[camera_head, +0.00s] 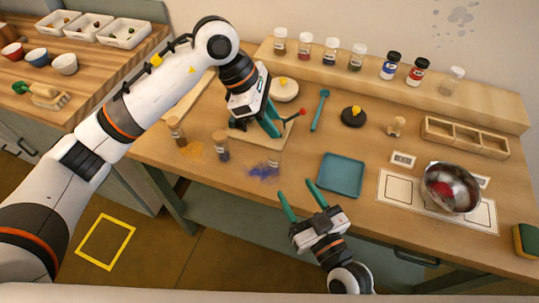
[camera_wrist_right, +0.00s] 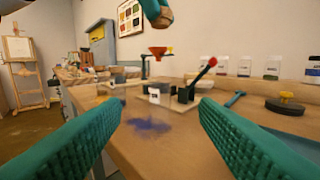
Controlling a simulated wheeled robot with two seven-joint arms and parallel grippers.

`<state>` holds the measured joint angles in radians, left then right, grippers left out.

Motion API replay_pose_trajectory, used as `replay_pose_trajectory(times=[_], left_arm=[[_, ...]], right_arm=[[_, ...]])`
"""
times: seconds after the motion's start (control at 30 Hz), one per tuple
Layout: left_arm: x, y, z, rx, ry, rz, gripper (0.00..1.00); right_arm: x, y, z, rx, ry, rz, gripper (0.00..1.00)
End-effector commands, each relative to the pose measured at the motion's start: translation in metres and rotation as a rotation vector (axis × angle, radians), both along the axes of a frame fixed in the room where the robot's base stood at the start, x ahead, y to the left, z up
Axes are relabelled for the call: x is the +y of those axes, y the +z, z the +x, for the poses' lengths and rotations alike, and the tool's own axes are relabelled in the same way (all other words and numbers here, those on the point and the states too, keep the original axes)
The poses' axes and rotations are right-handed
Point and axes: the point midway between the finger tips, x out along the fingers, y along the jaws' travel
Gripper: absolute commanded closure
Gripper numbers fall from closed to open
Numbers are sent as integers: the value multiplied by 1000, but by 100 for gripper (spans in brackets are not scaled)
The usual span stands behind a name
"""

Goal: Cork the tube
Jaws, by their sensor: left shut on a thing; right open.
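My left gripper (camera_head: 273,130) is shut above the back middle of the table. In the right wrist view its tip (camera_wrist_right: 152,8) shows at the top, on a small brown thing that looks like the cork (camera_wrist_right: 163,18).
A red-knobbed lever (camera_head: 302,112) rises behind the tube. A teal tray (camera_head: 342,176) lies to the right, then a metal bowl (camera_head: 451,188). Several jars line the back shelf.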

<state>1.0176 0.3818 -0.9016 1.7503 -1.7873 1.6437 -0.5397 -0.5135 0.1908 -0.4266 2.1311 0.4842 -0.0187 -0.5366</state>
Motion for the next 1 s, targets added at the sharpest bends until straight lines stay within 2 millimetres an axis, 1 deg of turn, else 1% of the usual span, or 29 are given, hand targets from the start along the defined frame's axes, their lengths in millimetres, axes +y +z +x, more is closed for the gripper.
replay_pose_trajectory(times=[0.23,0.37,0.47,0.7,0.8,0.9,1.0], left_arm=[[0,0,0,0,-1,0,93],[0,0,0,0,-1,0,93],[0,0,0,0,-1,0,93],[0,0,0,0,-2,0,93],[0,0,0,0,-2,0,93],[0,0,0,0,-2,0,93],[0,0,0,0,-2,0,93]], right_arm=[[1,0,2,0,-1,0,45],[5,-1,12,0,-2,0,45],[12,0,26,-1,-3,2,45],[33,0,68,0,-3,1,45],[41,0,83,0,-2,2,45],[47,0,94,0,-2,0,45],[51,-1,102,0,-1,-1,45]])
